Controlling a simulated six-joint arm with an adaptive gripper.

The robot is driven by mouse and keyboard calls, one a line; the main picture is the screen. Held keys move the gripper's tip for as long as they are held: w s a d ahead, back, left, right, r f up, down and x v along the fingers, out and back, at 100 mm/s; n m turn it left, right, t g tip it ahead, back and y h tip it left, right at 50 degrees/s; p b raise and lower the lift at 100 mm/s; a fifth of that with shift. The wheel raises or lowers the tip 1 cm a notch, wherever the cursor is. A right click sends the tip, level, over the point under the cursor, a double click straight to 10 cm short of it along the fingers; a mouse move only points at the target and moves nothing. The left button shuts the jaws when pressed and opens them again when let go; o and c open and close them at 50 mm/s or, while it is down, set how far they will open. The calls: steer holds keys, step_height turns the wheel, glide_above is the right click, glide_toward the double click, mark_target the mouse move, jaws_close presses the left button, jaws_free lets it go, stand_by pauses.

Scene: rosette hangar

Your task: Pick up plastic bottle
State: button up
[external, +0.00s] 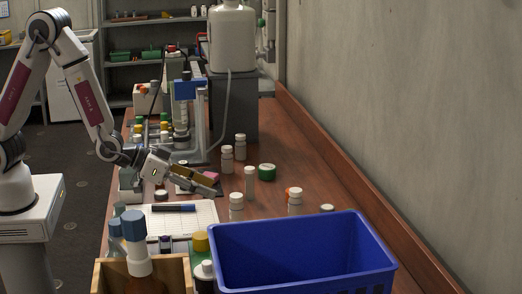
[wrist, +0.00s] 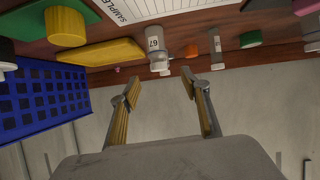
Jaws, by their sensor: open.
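Several small white plastic bottles stand on the brown table. In the external view one (external: 236,207) is in front of my gripper, one (external: 295,202) is by the blue basket, and two more (external: 227,159) (external: 240,147) are farther back. I cannot tell which one the task means. My gripper (external: 212,184) is open and empty above the table, left of these bottles. In the wrist view my gripper (wrist: 160,82) has its fingers spread, with a white bottle marked 67 (wrist: 157,42) beyond the gap, apart from the fingers.
A blue basket (external: 300,225) fills the near right; it also shows in the wrist view (wrist: 40,98). A slim white tube (external: 249,182) and a green cap (external: 267,172) stand nearby. A wooden box (external: 172,270) with bottles is at the near left. The wall (external: 400,110) bounds the right.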

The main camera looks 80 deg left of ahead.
mark_target(236, 208)
steer(key=shift+t, duration=0.5)
steer(key=shift+w+d+f, duration=0.15)
steer(key=shift+w+f, duration=0.05)
steer(key=shift+f, duration=0.45)
steer(key=shift+w+d+f, duration=0.1)
steer(key=shift+w+f, duration=0.05)
steer(key=shift+f, duration=0.45)
steer(key=shift+w+d+f, duration=0.15)
steer(key=shift+w+f, duration=0.05)
steer(key=shift+f, duration=0.45)
steer(key=shift+w+f, duration=0.1)
steer(key=shift+x, duration=1.2)
steer(key=shift+w, duration=0.1)
steer(key=shift+x, duration=2.5)
steer(key=shift+a+f, duration=0.15)
steer(key=c, duration=0.9)
